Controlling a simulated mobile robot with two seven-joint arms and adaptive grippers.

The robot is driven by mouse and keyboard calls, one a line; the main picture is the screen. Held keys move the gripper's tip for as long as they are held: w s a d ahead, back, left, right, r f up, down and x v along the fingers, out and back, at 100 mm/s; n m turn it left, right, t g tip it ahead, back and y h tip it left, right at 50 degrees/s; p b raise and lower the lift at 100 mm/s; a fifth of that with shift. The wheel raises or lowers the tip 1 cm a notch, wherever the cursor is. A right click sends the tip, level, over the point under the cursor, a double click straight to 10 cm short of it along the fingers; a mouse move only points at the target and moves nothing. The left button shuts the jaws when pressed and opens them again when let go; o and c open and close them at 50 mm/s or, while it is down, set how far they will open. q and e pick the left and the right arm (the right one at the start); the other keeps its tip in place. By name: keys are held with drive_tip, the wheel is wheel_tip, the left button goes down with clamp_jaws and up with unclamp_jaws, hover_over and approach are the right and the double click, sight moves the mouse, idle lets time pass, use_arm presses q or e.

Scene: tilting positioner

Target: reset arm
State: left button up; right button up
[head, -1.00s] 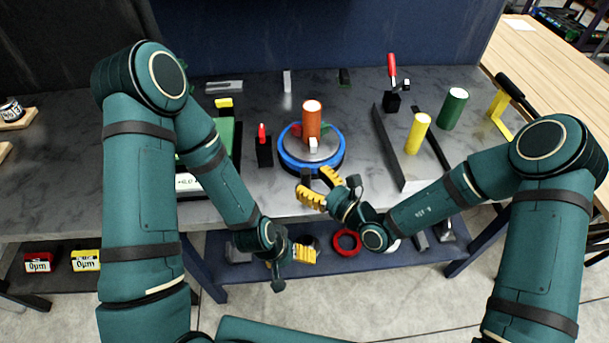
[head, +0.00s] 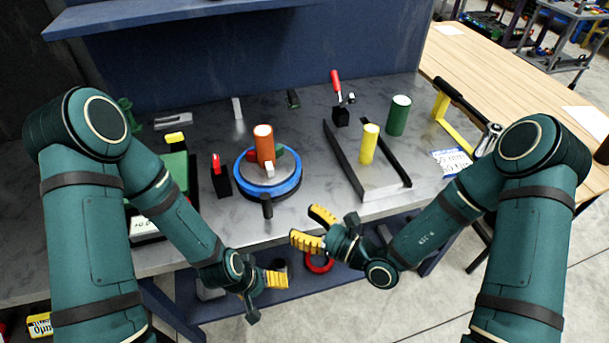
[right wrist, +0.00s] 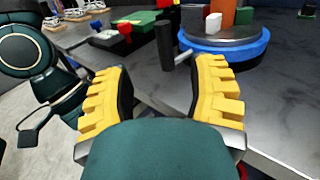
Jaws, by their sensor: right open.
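The tilting positioner, a blue round base (head: 292,186) with a silver disc, stands near the table's front edge. An orange cylinder (head: 264,145) stands on its disc with small red, green and white blocks around it. A dark handle (head: 267,207) sticks out from its front and also shows in the right wrist view (right wrist: 165,45). My right gripper (head: 308,228) is open and empty, in front of the table edge and right of the handle, apart from it. Its yellow fingers (right wrist: 160,78) frame empty space. My left gripper (head: 266,287) hangs low before the table; its opening is unclear.
A red-handled block (head: 220,178) stands left of the positioner. A channel with dark rails (head: 385,188) holds a yellow cylinder (head: 368,145); a green cylinder (head: 397,115) stands behind. A red ring (head: 318,263) lies on the lower shelf.

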drive_tip(key=shift+s, duration=0.1)
drive_tip(key=s+d+f+n+g+h, duration=0.1)
drive_tip(key=s+f+n+g+h, duration=0.2)
drive_tip(key=s+f+n+g, duration=0.35)
drive_tip(key=s+d+f+n+g+h, duration=0.15)
drive_tip(key=s+f+n+g, duration=0.25)
drive_tip(key=s+n+g, duration=0.45)
drive_tip(key=s+d+f+n+t+h, duration=0.1)
drive_tip(key=d+f+n+t+h, duration=0.15)
drive_tip(key=d+f+h, duration=0.3)
drive_tip(key=w+d+n+t+h+b, duration=0.1)
drive_tip(key=w+d+n+t, duration=0.1)
drive_tip(key=w+n+t, duration=0.3)
drive_tip(key=shift+w+d+f, duration=0.2)
drive_tip(key=shift+w+f, duration=0.05)
drive_tip(key=shift+w, duration=0.9)
idle(1.9)
